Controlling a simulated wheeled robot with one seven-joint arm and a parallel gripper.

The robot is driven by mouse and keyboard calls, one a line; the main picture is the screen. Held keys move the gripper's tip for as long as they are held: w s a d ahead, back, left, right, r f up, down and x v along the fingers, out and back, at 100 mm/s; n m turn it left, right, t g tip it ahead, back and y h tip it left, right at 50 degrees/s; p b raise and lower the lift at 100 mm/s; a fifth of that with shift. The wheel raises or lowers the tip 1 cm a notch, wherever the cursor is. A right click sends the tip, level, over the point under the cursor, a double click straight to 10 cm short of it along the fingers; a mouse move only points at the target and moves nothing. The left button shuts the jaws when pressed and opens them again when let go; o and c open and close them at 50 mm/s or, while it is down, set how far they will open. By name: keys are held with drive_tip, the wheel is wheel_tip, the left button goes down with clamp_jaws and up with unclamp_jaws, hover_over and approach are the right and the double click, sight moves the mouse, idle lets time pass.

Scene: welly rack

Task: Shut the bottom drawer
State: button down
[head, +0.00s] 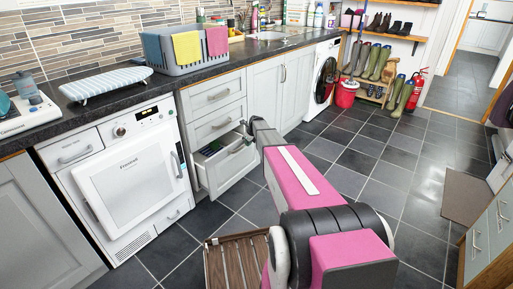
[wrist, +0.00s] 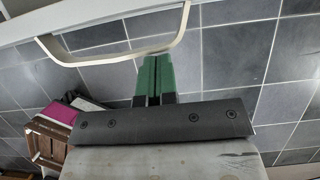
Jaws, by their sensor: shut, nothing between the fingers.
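The bottom drawer (head: 226,172) is pulled out of the light grey drawer unit beside the white dryer, with dark and green items showing inside. Its bowed handle (head: 237,148) is on the front. My gripper (head: 243,124) is close to the drawer front, partly hidden by my own arm. In the wrist view, the two green fingers (wrist: 154,62) are together with nothing between them. Their tips lie at the pale handle bar (wrist: 105,60), with the whitish drawer edge (wrist: 75,28) above. I cannot tell whether they touch the handle.
Two shut drawers (head: 214,108) are above the open one. The dryer (head: 125,180) stands to the left and cupboard doors (head: 280,85) to the right. A slatted wooden crate (head: 238,262) is near my base.

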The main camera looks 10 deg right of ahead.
drive_tip(key=shift+w+a+f, duration=0.1)
drive_tip(key=shift+w+a, duration=0.95)
drive_tip(key=shift+w, duration=0.25)
